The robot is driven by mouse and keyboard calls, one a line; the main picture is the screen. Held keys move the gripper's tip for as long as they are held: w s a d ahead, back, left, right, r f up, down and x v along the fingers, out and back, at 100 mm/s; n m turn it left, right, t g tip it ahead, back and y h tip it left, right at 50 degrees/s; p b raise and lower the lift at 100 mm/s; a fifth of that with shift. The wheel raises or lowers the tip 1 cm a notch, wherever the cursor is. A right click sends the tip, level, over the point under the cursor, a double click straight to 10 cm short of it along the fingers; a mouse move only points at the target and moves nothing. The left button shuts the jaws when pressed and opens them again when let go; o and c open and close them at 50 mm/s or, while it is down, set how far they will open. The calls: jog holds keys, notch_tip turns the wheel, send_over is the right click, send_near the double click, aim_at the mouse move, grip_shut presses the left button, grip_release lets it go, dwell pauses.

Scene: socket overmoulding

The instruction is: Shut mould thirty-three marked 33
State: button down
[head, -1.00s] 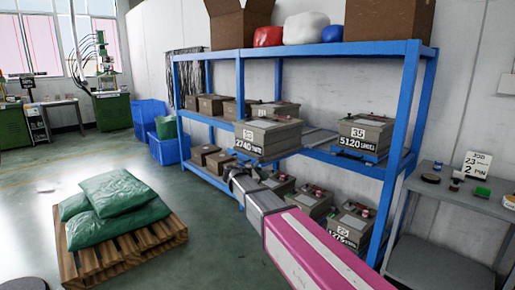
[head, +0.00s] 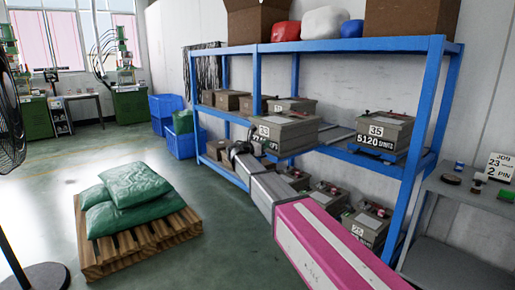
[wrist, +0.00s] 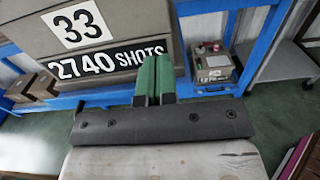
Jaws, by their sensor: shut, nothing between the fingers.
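Mould 33 (head: 290,129) is a grey-brown block on the middle shelf, at the shelf's front. In the wrist view its front face (wrist: 150,18) fills the top left, with the 33 plate and a "2740 SHOTS" label. Whether its halves are fully closed I cannot tell. My gripper (wrist: 153,75) has two green fingers pressed together with nothing between them. They stand just in front of the lower right part of the mould's face; contact is unclear. In the head view my gripper (head: 240,151) is at the mould's left front, its fingertips hard to make out.
Mould 35 (head: 386,131) stands to the right on the same blue shelf rack (head: 425,110). Several more moulds sit behind and below. A pallet (head: 150,240) with green sacks stands left, a fan (head: 12,125) at the far left edge, and a grey table (head: 445,190) at right.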

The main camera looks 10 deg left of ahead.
aim_at(277, 141)
jog(key=shift+x, duration=2.75)
jog(key=x, duration=4.8)
